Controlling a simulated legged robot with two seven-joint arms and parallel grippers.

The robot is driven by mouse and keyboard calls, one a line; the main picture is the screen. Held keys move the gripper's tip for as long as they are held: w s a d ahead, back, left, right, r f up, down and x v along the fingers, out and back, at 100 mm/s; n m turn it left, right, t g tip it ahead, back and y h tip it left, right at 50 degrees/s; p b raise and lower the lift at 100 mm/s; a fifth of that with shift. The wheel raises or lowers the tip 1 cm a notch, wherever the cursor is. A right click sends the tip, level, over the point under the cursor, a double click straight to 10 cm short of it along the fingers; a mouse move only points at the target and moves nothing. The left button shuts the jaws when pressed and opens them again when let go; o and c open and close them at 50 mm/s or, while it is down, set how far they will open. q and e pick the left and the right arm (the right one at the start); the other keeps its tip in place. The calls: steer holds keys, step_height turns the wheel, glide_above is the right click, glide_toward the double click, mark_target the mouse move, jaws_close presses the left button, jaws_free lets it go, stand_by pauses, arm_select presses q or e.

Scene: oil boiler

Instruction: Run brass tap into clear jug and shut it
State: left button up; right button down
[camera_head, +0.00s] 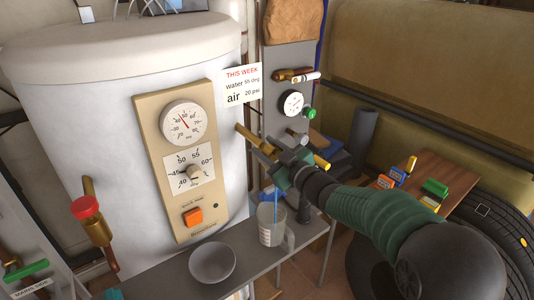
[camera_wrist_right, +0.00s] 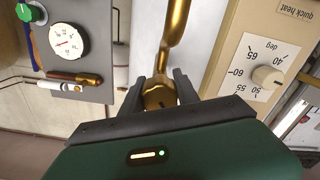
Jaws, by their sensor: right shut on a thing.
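The brass tap (camera_head: 246,136) sticks out from the right side of the white boiler in the head view. My right gripper (camera_head: 273,163) reaches it from the right and is shut on it. In the right wrist view the tap's brass end (camera_wrist_right: 158,97) sits between the two dark fingers of the gripper (camera_wrist_right: 160,92). My left gripper is not in view.
A grey bowl (camera_head: 213,262) stands on the shelf left of the jug. A red-topped brass valve (camera_head: 87,208) is at the left. The boiler's dial panel (camera_head: 152,150) is behind. A gauge panel (camera_head: 283,120) stands at the back. A brown table (camera_head: 447,172) holds coloured blocks at right.

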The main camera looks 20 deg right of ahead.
steer(key=shift+f+n, duration=0.2)
steer(key=shift+n, duration=0.4)
steer(key=c, duration=1.3)
jaws_free()
steer(key=shift+c, duration=0.2)
steer(key=o, duration=0.4)
steer(key=shift+w, duration=0.2)
steer(key=shift+o, duration=0.2)
steer(key=shift+s, duration=0.1)
steer(key=shift+s+d+r, duration=0.1)
steer(key=shift+s, duration=0.1)
steer(key=p+v, duration=0.1)
steer(key=v, duration=1.5)
steer(key=shift+s, duration=0.2)
